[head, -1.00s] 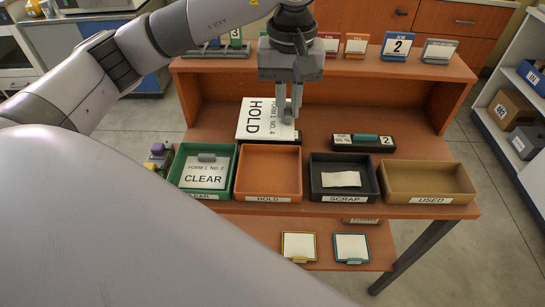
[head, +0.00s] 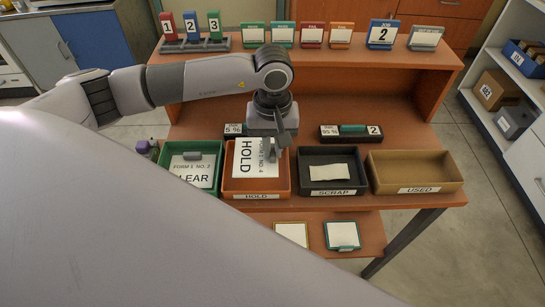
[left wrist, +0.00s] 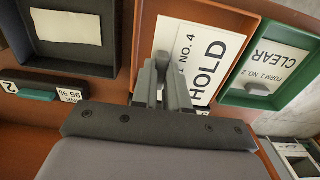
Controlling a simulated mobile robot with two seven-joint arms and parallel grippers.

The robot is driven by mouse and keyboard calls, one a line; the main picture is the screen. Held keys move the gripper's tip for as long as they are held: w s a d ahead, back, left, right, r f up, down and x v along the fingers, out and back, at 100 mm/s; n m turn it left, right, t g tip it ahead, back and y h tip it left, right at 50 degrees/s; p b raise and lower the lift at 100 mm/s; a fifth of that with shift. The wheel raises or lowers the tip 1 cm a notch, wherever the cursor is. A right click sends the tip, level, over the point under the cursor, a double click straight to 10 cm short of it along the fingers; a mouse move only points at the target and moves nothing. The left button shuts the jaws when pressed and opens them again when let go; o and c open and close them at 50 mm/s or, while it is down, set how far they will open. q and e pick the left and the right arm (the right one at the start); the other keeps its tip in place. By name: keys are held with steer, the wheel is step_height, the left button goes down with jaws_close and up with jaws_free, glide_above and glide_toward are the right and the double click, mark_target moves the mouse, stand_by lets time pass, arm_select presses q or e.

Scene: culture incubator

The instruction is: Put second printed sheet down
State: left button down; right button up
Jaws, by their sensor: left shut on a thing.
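The second printed sheet (head: 248,162), white and marked HOLD, FORM 1 NO. 4, is at the orange HOLD tray (head: 258,187), over its inside. My left gripper (head: 272,155) is shut on the sheet's right edge. In the left wrist view the sheet (left wrist: 208,60) shows beside the fingers (left wrist: 168,85), inside the outline of the orange tray (left wrist: 150,20). I cannot tell whether the sheet touches the tray floor. The green CLEAR tray (head: 180,188) on the left holds another printed sheet (head: 195,168), marked FORM 1 NO. 2. My right gripper is not in view.
Right of the HOLD tray stand the black SCRAP tray (head: 333,188), with a pale slip (head: 328,172) in it, and the empty tan USED tray (head: 418,183). Behind are a dark 95 % block (head: 350,132) and a raised shelf with several cards (head: 383,33).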

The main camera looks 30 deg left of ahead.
arm_select(q)
step_height(320, 180, down, 5)
steer(key=shift+r, duration=0.2)
steer(key=shift+f, duration=0.2)
steer(key=shift+f, duration=0.1)
steer(key=c, duration=1.6)
jaws_free()
steer(key=shift+f, duration=0.1)
steer(key=o, duration=0.5)
steer(key=shift+c, duration=0.2)
steer(key=shift+r, duration=0.2)
